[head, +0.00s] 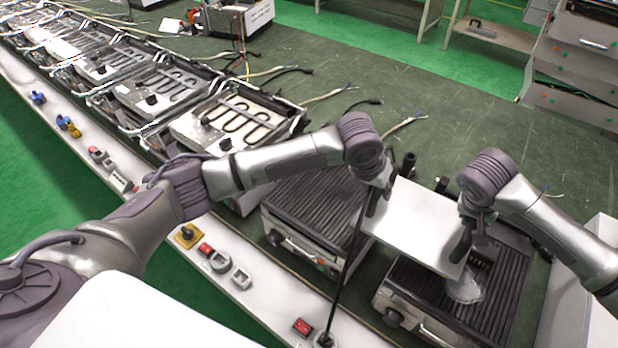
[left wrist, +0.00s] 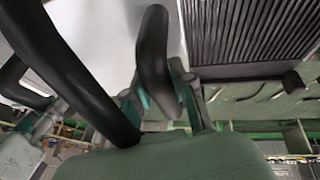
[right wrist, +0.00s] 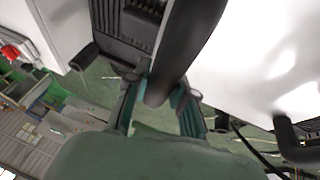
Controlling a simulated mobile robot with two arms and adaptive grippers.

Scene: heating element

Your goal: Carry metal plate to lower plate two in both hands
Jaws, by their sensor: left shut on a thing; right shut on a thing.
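A flat, pale metal plate (head: 418,222) is held between my two grippers. My left gripper (head: 374,204) is shut on its left edge and my right gripper (head: 464,242) on its right edge. The plate is above the table, partly over the right ribbed lower plate (head: 503,302) and the gap beside the left ribbed lower plate (head: 312,207). I cannot tell which one is lower plate two. The metal plate also shows in the left wrist view (left wrist: 98,40) and right wrist view (right wrist: 262,62). Dark fingers hide parts of its edges.
Open units with looped heating elements (head: 238,118) line the table (head: 420,95) to the left. A white ledge (head: 262,300) with switches runs along the front. A crumpled clear thing (head: 466,288) lies on the right ribbed plate. Loose cables lie behind.

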